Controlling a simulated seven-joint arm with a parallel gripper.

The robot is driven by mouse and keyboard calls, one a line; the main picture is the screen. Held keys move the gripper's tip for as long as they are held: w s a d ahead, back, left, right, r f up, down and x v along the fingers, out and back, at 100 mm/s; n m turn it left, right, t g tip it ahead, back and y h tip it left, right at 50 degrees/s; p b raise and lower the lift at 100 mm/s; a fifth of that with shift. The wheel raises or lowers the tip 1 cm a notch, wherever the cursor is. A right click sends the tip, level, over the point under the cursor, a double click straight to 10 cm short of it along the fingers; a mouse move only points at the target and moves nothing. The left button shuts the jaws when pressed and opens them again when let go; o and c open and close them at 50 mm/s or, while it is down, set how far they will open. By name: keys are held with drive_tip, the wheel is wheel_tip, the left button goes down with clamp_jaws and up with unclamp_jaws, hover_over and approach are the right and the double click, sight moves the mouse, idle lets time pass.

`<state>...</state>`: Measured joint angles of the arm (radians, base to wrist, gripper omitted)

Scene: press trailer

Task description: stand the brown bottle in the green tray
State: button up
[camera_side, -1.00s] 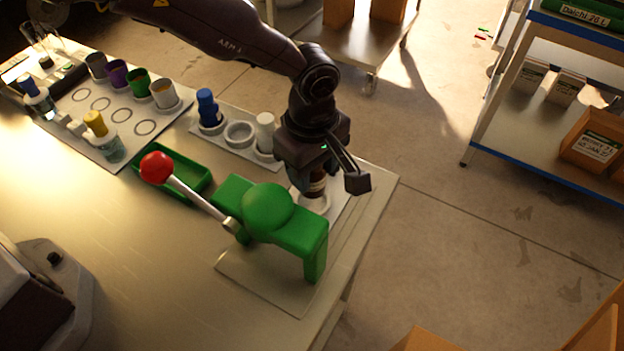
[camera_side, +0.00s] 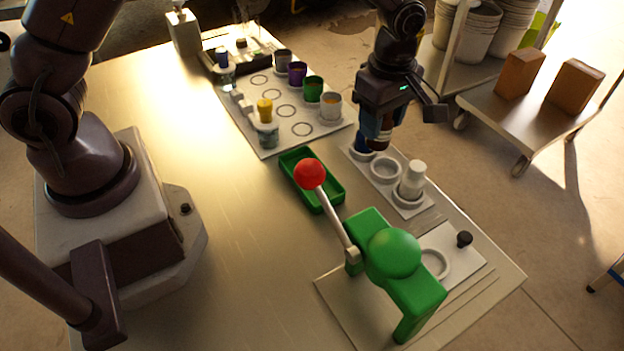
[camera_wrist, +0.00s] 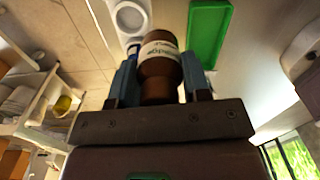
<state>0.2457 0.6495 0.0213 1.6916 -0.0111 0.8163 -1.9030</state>
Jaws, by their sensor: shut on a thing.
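My gripper (camera_side: 388,118) is shut on the brown bottle (camera_side: 379,134) and holds it up near the far end of the white ring holder. In the side view the bottle is roughly upright and partly hidden by the gripper. In the wrist view the brown bottle (camera_wrist: 160,68), with a white label, sits between the two fingers (camera_wrist: 158,88). The green tray (camera_side: 331,196) lies on the table to the left of the gripper and looks empty. The green tray (camera_wrist: 208,30) also shows beyond the bottle in the wrist view.
A green press (camera_side: 392,253) with a red-knobbed lever (camera_side: 311,173) stands close in front of the tray. A board (camera_side: 270,142) with several cups lies behind the tray.

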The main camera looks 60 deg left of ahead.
drive_tip(key=s+a+f+n, duration=0.3)
drive_tip(key=s+a+n, duration=0.1)
drive_tip(key=s+a, duration=0.5)
drive_tip(key=f, duration=0.2)
drive_tip(key=a+f, duration=0.1)
drive_tip(key=f, duration=0.1)
drive_tip(key=shift+a+f, duration=0.2)
drive_tip(key=shift+f, duration=2.1)
drive_tip(key=o, duration=1.1)
drive_tip(key=shift+f, duration=0.15)
drive_tip(key=shift+c, duration=0.2)
